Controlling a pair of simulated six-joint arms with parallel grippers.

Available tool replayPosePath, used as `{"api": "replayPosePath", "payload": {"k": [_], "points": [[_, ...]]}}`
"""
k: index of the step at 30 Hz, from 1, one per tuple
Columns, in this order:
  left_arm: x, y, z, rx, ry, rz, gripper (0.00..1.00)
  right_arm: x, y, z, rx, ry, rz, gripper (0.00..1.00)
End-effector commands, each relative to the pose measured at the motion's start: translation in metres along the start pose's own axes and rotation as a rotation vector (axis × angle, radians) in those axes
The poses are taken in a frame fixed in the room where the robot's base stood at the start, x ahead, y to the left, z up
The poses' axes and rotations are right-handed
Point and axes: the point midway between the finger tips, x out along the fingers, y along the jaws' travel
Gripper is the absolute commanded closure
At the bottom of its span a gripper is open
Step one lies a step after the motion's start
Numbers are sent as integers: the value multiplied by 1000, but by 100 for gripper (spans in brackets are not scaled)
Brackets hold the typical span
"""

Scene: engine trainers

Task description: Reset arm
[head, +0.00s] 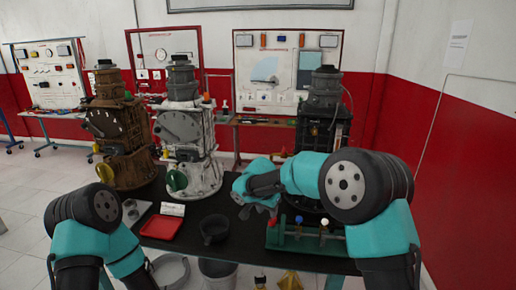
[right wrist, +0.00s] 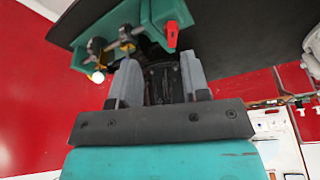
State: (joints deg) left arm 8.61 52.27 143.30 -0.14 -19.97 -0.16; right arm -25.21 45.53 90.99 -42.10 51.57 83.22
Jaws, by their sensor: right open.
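My right arm comes in from the lower right in the head view and bends back toward the left. Its gripper (head: 257,207) hangs over the black table (head: 235,190), just left of the green tool rack (head: 285,238). In the right wrist view the two grey fingers (right wrist: 161,82) stand apart with nothing held between them; the green rack (right wrist: 155,12) shows beyond the fingertips. My left arm is folded at the lower left of the head view; its gripper is not visible.
Brown (head: 122,135), white (head: 188,135) and black (head: 322,120) engine trainers stand along the back. A bucket (head: 218,272) is below the front edge.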

Motion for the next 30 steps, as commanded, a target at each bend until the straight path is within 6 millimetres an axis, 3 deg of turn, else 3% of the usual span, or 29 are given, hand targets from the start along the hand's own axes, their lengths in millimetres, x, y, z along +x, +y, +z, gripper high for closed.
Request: {"api": "replayPosePath", "payload": {"k": [1,6,11,15,19,24,27,30], "points": [[0,0,0,0,0,0,57,24,12,8,-32,-45,-6,57],[0,0,0,0,0,0,57,105,58,49,-161,-207,-87,57],[0,0,0,0,0,0,57,168,111,98,-241,-326,-195,57],[0,0,0,0,0,0,57,210,166,145,-279,-386,-296,57],[0,0,0,0,0,0,57,237,221,192,-295,-399,-373,57],[0,0,0,0,0,0,57,251,291,247,-305,-362,-416,57],[0,0,0,0,0,0,57,251,318,267,-317,-337,-415,57],[0,0,0,0,0,0,57,250,332,277,-327,-320,-410,57]]}}
